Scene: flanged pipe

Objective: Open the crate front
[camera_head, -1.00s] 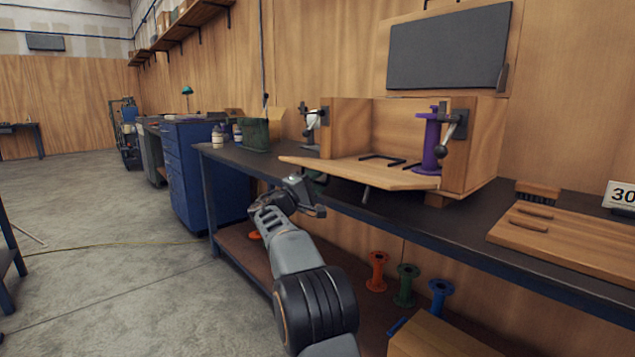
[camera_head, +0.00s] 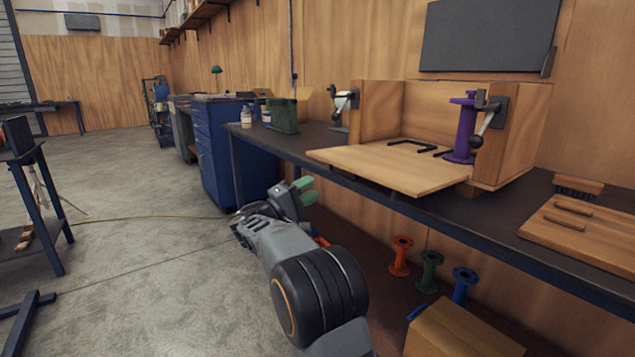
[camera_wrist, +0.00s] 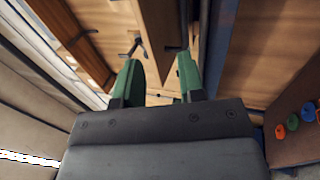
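The wooden crate (camera_head: 515,135) stands on the dark workbench. Its front panel (camera_head: 390,168) is folded down and lies about level, jutting out past the bench's front edge. Dark bracket-shaped pieces (camera_head: 412,145) lie at the panel's inner side, and a purple spool (camera_head: 463,130) stands at the crate's right. My gripper (camera_head: 305,190) has green fingertips and is left of and below the panel, apart from it. In the wrist view my gripper (camera_wrist: 160,78) is open, with nothing held between the fingers. Wooden parts show beyond them, but I cannot tell which.
The workbench (camera_head: 300,146) runs along the wall. Clamps (camera_head: 487,125) sit on the crate's posts. A wooden board (camera_head: 590,235) lies at the right. Several spools (camera_head: 430,270) and a box (camera_head: 460,330) stand on the lower shelf. The floor (camera_head: 150,270) at left is open.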

